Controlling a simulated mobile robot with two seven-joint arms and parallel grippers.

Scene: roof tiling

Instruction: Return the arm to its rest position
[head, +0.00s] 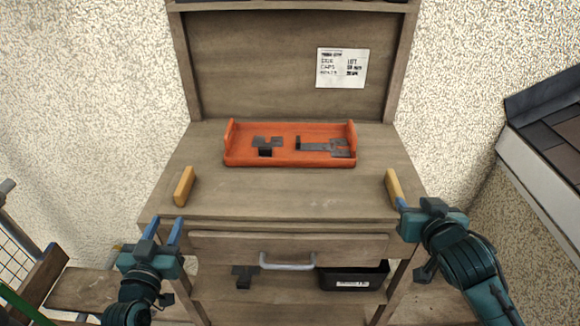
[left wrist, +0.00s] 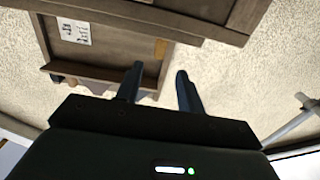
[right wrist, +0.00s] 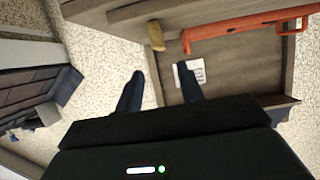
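My left gripper (head: 163,232) is open and empty at the lower left of the head view, in front of the workbench's left front corner. Its two spread fingers also show in the left wrist view (left wrist: 158,85), with nothing between them. My right gripper (head: 415,207) is near the bench's right front corner, close to a yellow block as the head view shows it. In the right wrist view (right wrist: 158,90) its fingers are apart with nothing between them.
The wooden workbench (head: 290,195) bears an orange tray (head: 240,158) with dark metal pieces, and yellow blocks at the left (head: 184,186) and right (head: 393,187). Below are a drawer (head: 340,246) and a black bin (head: 350,277) on a shelf. A tiled roof (head: 555,120) stands at right.

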